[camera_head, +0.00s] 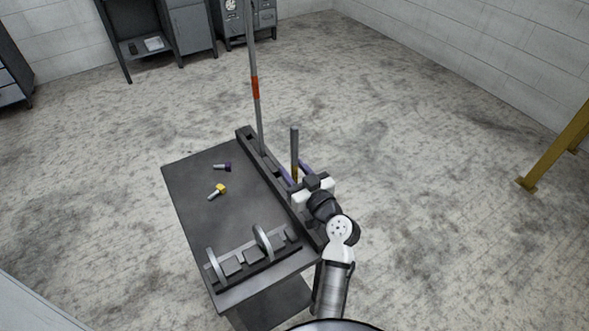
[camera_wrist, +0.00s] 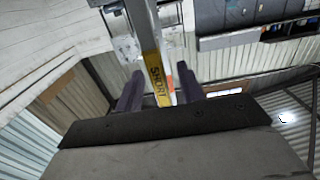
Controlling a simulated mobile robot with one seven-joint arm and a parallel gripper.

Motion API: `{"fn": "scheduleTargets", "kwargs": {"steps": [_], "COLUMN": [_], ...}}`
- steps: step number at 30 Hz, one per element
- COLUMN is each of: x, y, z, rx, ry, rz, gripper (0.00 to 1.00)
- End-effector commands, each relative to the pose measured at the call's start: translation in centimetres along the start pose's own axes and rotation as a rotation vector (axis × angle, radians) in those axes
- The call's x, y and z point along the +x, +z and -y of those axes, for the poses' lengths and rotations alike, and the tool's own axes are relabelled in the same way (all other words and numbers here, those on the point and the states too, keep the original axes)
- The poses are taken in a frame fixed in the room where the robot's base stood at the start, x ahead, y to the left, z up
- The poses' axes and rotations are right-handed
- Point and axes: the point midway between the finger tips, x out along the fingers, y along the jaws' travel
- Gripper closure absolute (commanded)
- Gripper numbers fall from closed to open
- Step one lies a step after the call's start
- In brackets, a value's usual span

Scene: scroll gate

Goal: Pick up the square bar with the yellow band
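The square bar with the yellow band (camera_head: 295,148) stands upright beside the dark slotted rail along the table's right edge. In the wrist view, its yellow band (camera_wrist: 157,84) carries dark lettering that seems to read "SHORT". My gripper (camera_head: 296,173) is at the bar's lower part, with one purple finger on each side of it. In the wrist view, my gripper (camera_wrist: 160,76) is open around the bar, and a gap shows between the bar and the right finger. The bar's lower end is hidden behind my gripper.
A taller bar with a red band (camera_head: 255,90) stands in the slotted rail (camera_head: 246,138), close behind. The dark table (camera_head: 195,175) holds a yellow-headed bolt (camera_head: 218,191), a purple-headed bolt (camera_head: 223,167) and a rack with two metal hoops (camera_head: 263,243).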

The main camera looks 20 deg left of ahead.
Motion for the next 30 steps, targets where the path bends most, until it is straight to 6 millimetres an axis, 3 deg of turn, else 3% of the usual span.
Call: {"fn": "scheduleTargets", "kwargs": {"steps": [4, 13, 30], "x": [-0.02, -0.05, -0.04], "y": [0.05, 0.03, -0.88], "z": [0.01, 0.01, 0.00], "rx": [0.000, 0.000, -0.003], "ry": [0.000, 0.000, 0.000], "rz": [0.000, 0.000, -0.005], "gripper": [0.63, 1.00, 1.00]}}
